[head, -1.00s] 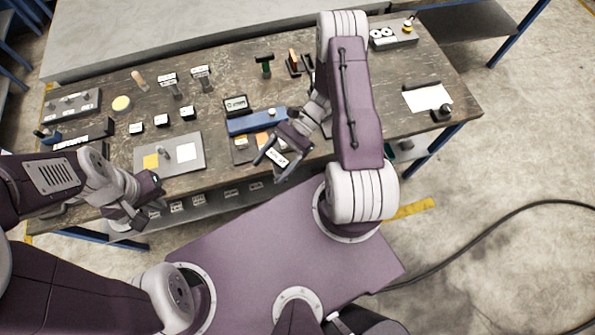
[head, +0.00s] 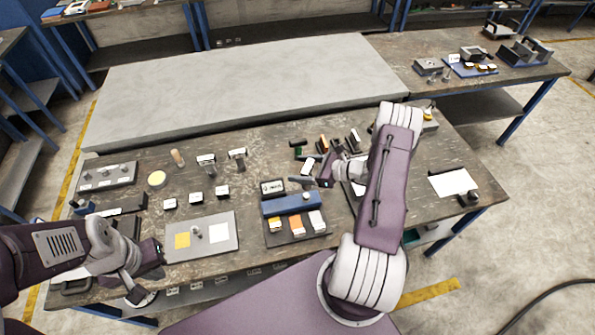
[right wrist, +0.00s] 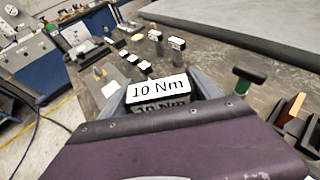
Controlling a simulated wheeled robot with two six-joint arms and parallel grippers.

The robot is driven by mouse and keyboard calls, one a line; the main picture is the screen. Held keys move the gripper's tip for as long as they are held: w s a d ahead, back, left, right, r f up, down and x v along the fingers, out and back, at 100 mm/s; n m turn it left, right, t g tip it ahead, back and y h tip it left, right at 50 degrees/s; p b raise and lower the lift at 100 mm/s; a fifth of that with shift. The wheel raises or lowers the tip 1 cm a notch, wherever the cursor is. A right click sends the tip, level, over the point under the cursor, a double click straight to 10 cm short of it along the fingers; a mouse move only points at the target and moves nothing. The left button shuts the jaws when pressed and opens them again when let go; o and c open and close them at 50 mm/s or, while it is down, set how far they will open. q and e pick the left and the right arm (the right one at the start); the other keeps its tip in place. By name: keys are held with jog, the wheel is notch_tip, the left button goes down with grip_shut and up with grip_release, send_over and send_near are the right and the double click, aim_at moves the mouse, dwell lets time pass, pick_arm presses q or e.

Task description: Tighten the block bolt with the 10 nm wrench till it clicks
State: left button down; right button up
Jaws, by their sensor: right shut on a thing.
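My right gripper (head: 306,182) is raised over the table behind the blue bar. The right wrist view shows a dark piece with a white "10 Nm" label (right wrist: 158,88) between its grey fingers. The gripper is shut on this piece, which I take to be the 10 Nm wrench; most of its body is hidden. A white label (head: 308,165) shows beside the gripper in the head view. My left gripper (head: 150,275) hangs at the table's front left edge, and its jaw gap is unclear. I cannot pick out the block bolt with certainty.
A grey plate (head: 225,219) with yellow and white squares lies front left. A blue bar (head: 292,203) stands behind a dark tray (head: 284,240) holding several coloured tags. Small labelled blocks and upright tools stand nearby. A white sheet (head: 453,182) lies at right.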

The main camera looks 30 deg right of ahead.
notch_tip(320, 180, down, 5)
jog(key=b, duration=0.5)
dwell(0.4)
dwell(0.7)
jog(key=shift+f+b, duration=1.6)
jog(key=shift+b, duration=0.1)
jog(key=shift+a, duration=0.1)
